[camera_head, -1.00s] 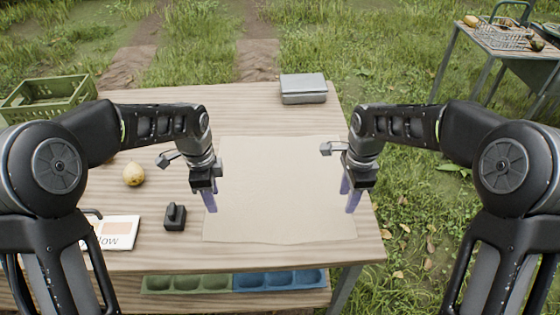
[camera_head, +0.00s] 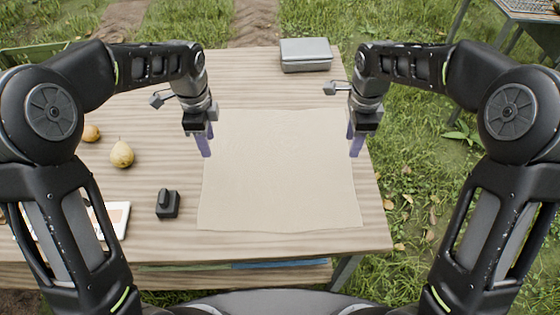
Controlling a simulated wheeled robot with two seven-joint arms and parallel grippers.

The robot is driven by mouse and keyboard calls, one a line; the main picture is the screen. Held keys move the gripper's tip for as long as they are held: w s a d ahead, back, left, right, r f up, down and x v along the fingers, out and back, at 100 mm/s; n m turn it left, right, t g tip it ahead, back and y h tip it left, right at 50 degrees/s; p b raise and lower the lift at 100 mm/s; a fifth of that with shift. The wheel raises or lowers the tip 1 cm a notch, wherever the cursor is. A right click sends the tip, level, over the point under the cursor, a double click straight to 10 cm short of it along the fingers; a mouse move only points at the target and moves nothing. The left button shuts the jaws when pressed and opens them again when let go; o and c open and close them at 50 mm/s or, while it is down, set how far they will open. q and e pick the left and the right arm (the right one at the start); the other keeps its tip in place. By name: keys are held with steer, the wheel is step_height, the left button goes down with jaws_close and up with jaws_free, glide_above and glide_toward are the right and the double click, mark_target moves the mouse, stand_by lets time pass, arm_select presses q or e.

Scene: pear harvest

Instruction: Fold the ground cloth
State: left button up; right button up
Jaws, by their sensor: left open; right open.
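The beige ground cloth (camera_head: 280,175) lies flat and unfolded on the wooden table. My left gripper (camera_head: 206,146) is open, with its purple fingers pointing down at the cloth's left edge, toward the far half. My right gripper (camera_head: 354,146) is open, its purple fingers at the cloth's right edge at about the same depth. I cannot tell whether the fingertips touch the cloth or the table. Neither gripper holds any cloth.
A grey metal box (camera_head: 305,55) stands at the table's far right. Two pears, one of them yellow (camera_head: 122,153), a small black object (camera_head: 168,204) and a white card (camera_head: 113,218) lie left of the cloth. The wooden table (camera_head: 300,247) is bare along its front.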

mark_target(213, 163)
arm_select(q)
step_height(213, 163, down, 7)
steer(key=shift+r, duration=0.15)
arm_select(e)
step_height(213, 163, down, 7)
steer(key=shift+r, duration=0.1)
arm_select(q)
steer(key=shift+c, duration=0.4)
arm_select(e)
steer(key=shift+c, duration=0.4)
arm_select(q)
jaws_close()
arm_select(e)
steer(key=shift+s, duration=0.1)
jaws_close()
